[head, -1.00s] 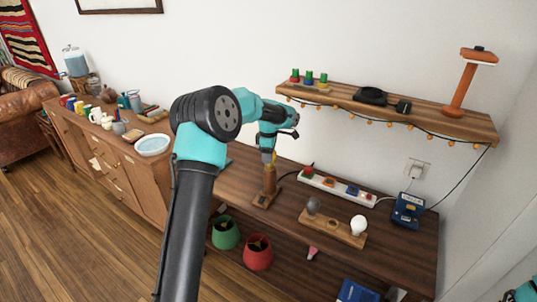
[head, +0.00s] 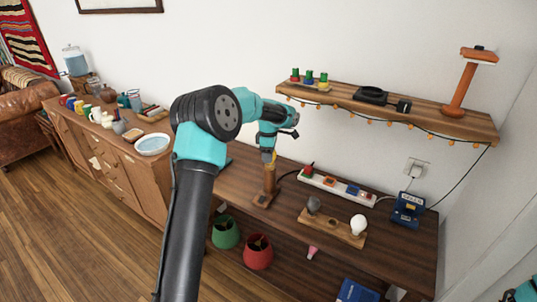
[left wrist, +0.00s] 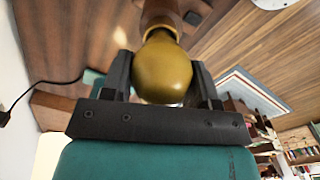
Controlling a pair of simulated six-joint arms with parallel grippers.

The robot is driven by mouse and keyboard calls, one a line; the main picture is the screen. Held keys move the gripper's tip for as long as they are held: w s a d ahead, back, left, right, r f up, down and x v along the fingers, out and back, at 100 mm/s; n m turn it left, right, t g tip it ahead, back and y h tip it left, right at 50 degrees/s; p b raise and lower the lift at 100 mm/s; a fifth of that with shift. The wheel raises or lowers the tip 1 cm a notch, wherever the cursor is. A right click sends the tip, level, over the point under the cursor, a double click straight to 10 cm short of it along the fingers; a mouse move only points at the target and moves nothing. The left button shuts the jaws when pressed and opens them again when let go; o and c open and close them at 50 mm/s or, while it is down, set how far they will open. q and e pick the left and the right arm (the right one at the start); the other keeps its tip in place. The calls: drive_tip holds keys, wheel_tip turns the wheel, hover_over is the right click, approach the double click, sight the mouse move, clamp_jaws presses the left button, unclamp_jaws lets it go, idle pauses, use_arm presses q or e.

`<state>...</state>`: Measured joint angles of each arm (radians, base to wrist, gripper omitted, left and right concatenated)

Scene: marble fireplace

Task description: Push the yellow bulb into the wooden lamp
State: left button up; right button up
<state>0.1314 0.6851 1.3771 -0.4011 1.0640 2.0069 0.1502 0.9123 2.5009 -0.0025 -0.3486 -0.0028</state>
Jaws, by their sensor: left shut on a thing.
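The wooden lamp (head: 269,180) stands upright on its square base on the brown table, left of the middle. My left gripper (head: 268,152) is above it, pointing down, shut on the yellow bulb (head: 270,159). In the left wrist view the yellow bulb (left wrist: 162,70) lies between the two dark fingers, its narrow end against the wooden lamp (left wrist: 160,14). The bulb is in line with the lamp's top. I cannot tell how deep its end sits in the lamp. My right gripper is not in view.
A wooden holder (head: 332,228) with a grey bulb (head: 313,205) and a white bulb (head: 358,224) is to the right. A power strip (head: 336,186) lies behind. A wall shelf (head: 425,115) hangs above. Green (head: 225,232) and red (head: 258,252) shades sit below.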

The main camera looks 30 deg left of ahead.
use_arm(q)
drive_tip(key=o, duration=1)
drive_tip(key=shift+r, duration=0.1)
wheel_tip(320, 180, up, 17)
idle(0.5)
